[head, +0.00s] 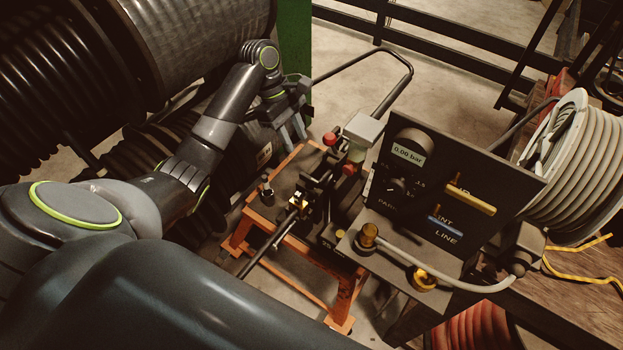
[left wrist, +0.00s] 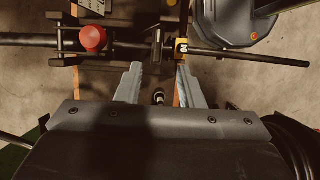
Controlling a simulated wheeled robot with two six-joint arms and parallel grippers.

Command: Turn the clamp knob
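A small dark upright knob (head: 267,192) stands on the orange-framed bench (head: 237,235), and I take it for the clamp knob. A small dark knob with a pale top also shows in the left wrist view (left wrist: 158,97), between and beyond the fingers; I cannot be sure it is the same one. Red knobs (head: 330,138) (left wrist: 93,38) sit on the bench's machine. My left gripper (head: 293,136) is above the far side of the bench. Its two fingers (left wrist: 159,80) are apart with nothing between them. My right gripper is not in view.
A black panel (head: 440,195) with a 0.00 bar display and yellow and blue levers stands right of the bench. A white hose (head: 440,280) loops in front of it. A hose reel (head: 585,165) is at right. Large black ribbed hoses (head: 60,80) fill the left.

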